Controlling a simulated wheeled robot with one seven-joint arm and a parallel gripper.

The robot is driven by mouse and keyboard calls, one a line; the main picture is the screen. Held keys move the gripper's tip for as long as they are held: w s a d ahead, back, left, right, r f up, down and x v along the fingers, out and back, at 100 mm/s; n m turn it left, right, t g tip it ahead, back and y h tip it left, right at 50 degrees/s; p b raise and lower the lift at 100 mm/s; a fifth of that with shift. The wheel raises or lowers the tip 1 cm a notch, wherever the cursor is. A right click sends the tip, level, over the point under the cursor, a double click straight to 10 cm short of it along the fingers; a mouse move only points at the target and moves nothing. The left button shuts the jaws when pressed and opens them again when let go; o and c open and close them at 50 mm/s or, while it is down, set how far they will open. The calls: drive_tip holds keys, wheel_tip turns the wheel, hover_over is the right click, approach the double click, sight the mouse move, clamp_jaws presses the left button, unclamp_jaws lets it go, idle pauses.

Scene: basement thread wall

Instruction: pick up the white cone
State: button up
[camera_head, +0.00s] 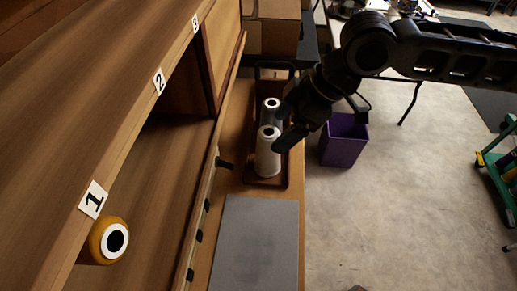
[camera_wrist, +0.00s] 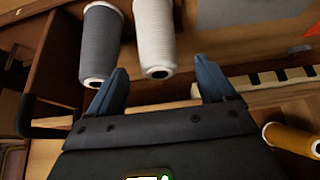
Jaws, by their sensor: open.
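The white cone (camera_head: 266,152) stands upright in a dark tray (camera_head: 285,182) on the wooden ledge in the head view. It also shows in the wrist view (camera_wrist: 154,35), ahead of my fingers and between their directions. A grey cone (camera_head: 270,112) stands just behind it, and in the wrist view it is to its left (camera_wrist: 101,42). My gripper (camera_head: 283,122) is open and empty at the upper right of the white cone. In the wrist view the blue-grey fingertips (camera_wrist: 160,70) are spread, with the white cone's near end close to the gap. Whether a finger touches it I cannot tell.
A yellow cone (camera_head: 108,241) sits in the shelf compartment marked 1. Wooden shelves (camera_head: 150,110) rise on the left. A grey mat (camera_head: 255,245) lies on the ledge in front of the tray. A purple bin (camera_head: 344,140) stands on the floor at right; open floor lies before it.

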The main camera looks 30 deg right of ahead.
sight(264, 141)
drive_tip(key=x, duration=0.3)
drive_tip(key=p+x, duration=0.1)
drive_tip(key=x, duration=0.3)
drive_tip(key=shift+w+a+r, duration=0.1)
drive_tip(key=shift+w+r, duration=0.1)
drive_tip(key=c, duration=1.3)
wheel_tip(264, 141, up, 10)
drive_tip(key=shift+r+b, duration=0.1)
drive_tip(key=shift+b, duration=0.25)
